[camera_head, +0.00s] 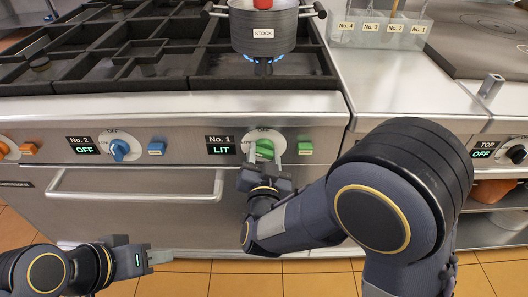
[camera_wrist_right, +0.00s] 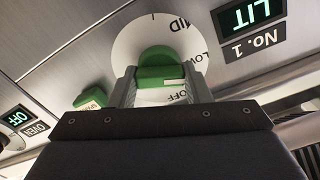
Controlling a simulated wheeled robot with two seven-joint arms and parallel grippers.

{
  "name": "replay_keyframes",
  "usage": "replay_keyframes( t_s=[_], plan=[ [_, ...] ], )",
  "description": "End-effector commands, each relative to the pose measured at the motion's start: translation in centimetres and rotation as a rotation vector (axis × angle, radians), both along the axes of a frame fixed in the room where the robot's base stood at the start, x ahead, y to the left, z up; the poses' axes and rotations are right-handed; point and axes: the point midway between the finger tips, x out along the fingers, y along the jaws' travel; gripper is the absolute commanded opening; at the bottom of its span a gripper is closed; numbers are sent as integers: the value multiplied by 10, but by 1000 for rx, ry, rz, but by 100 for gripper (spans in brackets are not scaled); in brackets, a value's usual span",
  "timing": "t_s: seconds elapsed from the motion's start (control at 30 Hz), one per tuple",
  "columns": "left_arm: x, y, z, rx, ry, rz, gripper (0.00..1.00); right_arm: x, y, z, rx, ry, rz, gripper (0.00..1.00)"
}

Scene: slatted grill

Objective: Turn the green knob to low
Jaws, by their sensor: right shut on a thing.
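The green knob (camera_head: 264,149) sits on a round white dial (camera_head: 280,137) on the stove's front panel, beside a "No. 1" display (camera_head: 220,145) that reads LIT. In the right wrist view the green knob (camera_wrist_right: 162,68) stands between the two fingers of my right gripper (camera_wrist_right: 164,88), which is shut on it. The dial shows OFF, LOW and MID there. A small white mark on the knob lies near OFF; its exact setting is hard to tell. My left gripper (camera_head: 150,258) hangs empty at the lower left, away from the panel.
A stock pot (camera_head: 263,30) stands on a burner with blue flames (camera_head: 264,60) under it. A blue knob (camera_head: 120,149) marked OFF is to the left. A green button (camera_head: 305,148) is close right of the dial. An oven handle (camera_head: 135,189) runs below.

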Motion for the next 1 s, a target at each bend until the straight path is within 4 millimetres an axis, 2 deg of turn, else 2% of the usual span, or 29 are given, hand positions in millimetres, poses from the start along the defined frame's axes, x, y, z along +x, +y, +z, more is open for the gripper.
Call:
replay_keyframes(
  t_s=[0.4, 0.93, 0.97, 1.0],
  plan=[
    [0, 0, 10, 0, 0, 0, 36, 0, 0, 0, -189, 0, -1, 21],
    [0, 0, 10, 0, 0, 0, 36, 0, 0, 0, -211, -1, -1, 21],
    [0, 0, 10, 0, 0, 0, 36, 0, 0, 0, -211, -1, -1, 48],
    [0, 0, 10, 0, 0, 0, 36, 0, 0, 0, -211, 0, -1, 53]
  ],
)
